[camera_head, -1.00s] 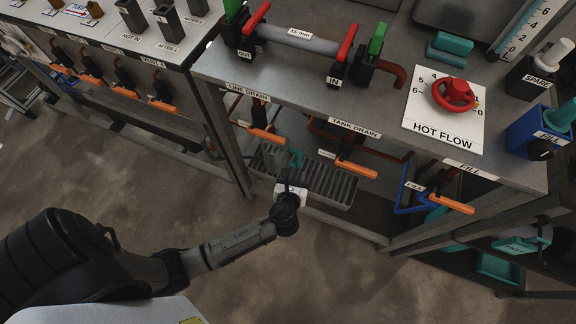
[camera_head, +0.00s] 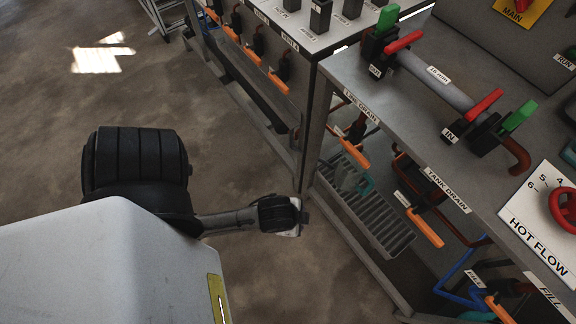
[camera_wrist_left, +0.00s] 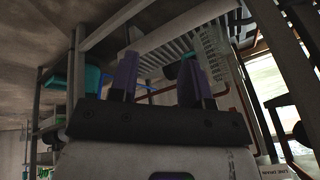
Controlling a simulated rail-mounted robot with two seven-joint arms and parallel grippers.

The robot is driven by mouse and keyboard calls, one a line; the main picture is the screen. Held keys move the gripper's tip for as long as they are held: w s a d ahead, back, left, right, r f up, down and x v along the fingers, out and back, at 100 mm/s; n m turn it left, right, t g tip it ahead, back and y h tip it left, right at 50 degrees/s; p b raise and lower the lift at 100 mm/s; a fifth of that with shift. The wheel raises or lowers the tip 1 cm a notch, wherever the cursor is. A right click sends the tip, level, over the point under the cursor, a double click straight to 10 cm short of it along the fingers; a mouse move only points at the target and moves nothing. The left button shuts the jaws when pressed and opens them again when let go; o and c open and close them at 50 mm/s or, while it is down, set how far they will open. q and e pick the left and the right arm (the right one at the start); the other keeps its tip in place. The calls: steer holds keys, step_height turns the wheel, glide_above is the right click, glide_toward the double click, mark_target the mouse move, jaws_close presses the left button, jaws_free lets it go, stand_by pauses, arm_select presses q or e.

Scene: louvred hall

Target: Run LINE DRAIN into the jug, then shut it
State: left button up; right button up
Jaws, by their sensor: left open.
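The LINE DRAIN label (camera_head: 361,105) is on the bench's front edge in the head view. Below it is a valve with an orange lever (camera_head: 354,154). A clear jug (camera_head: 346,176) with a teal handle (camera_head: 366,186) stands on the slatted grate (camera_head: 378,222) under that valve. In the wrist view the clear jug with scale marks (camera_wrist_left: 213,52) shows beyond the right finger. My left gripper (camera_wrist_left: 158,72) is open and empty, its two dark purple fingers apart. In the head view it (camera_head: 287,214) is low in front of the bench, left of the grate and apart from the jug.
The TANK DRAIN lever (camera_head: 425,228) hangs to the right of the LINE DRAIN one. A bench leg (camera_head: 314,140) stands between my left gripper's side and the neighbouring bench. The HOT FLOW knob (camera_head: 564,208) is on top at right. The floor at left is clear.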

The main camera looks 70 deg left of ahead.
arm_select(q)
steer(key=s+r+n, duration=0.1)
steer(key=s+d+r+n+h, duration=0.1)
steer(key=s+n, duration=0.1)
steer(key=shift+g, duration=0.3)
stand_by(0.6)
